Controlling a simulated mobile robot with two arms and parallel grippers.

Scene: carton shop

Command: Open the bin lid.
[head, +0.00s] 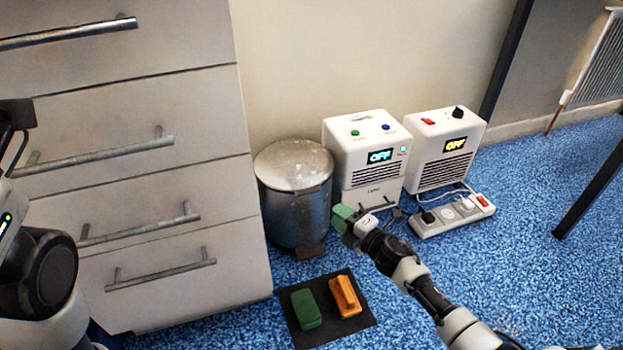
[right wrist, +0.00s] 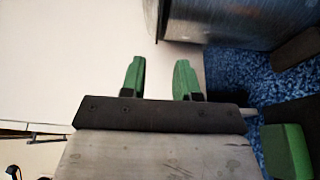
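The bin (head: 295,212) is a grey metal cylinder standing on the blue floor beside the drawer cabinet. Its rounded lid (head: 293,165) is shut. A dark pedal (head: 310,251) juts from its foot at the front. In the right wrist view the bin's metal side (right wrist: 215,22) shows at the top, with the dark pedal (right wrist: 297,48) at the right. My right gripper (head: 343,214) has green fingertips and is in front of the bin's right side in the head view. In the wrist view its fingers (right wrist: 160,78) are apart with nothing between them. My left gripper is not visible.
A drawer cabinet (head: 150,120) with bar handles stands left. A black mat (head: 330,335) holds a green block (head: 306,309) and an orange block (head: 345,296).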

